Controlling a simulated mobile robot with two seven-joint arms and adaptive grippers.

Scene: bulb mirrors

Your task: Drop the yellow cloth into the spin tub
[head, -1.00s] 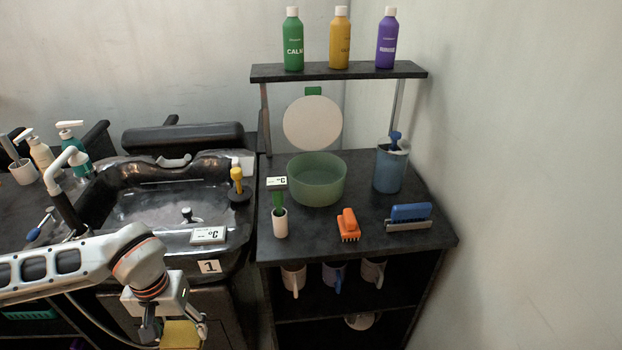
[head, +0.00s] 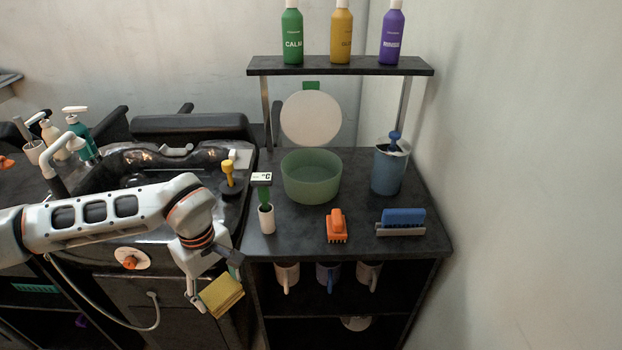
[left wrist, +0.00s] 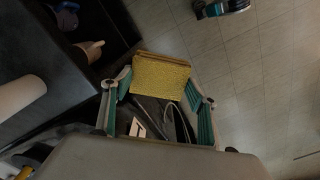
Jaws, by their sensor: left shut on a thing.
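The folded yellow cloth (head: 222,296) is held in my left gripper (head: 215,281), in front of the basin cabinet and below the counter top. In the left wrist view the cloth (left wrist: 160,76) sits between the two teal-padded fingers (left wrist: 158,104). On the right counter stand a green translucent bowl (head: 311,188) and a blue bucket (head: 388,172) with a blue-handled tool in it. I cannot tell for sure which of them is the spin tub. My right gripper is not in view.
The counter (head: 290,240) also bears an orange brush (head: 337,226), a blue brush (head: 402,221), a thermometer in a white cup (head: 266,219) and a round mirror (head: 310,118). Mugs (head: 328,275) hang beneath its edge. Bottles (head: 341,35) stand on the shelf above. My left arm crosses the basin.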

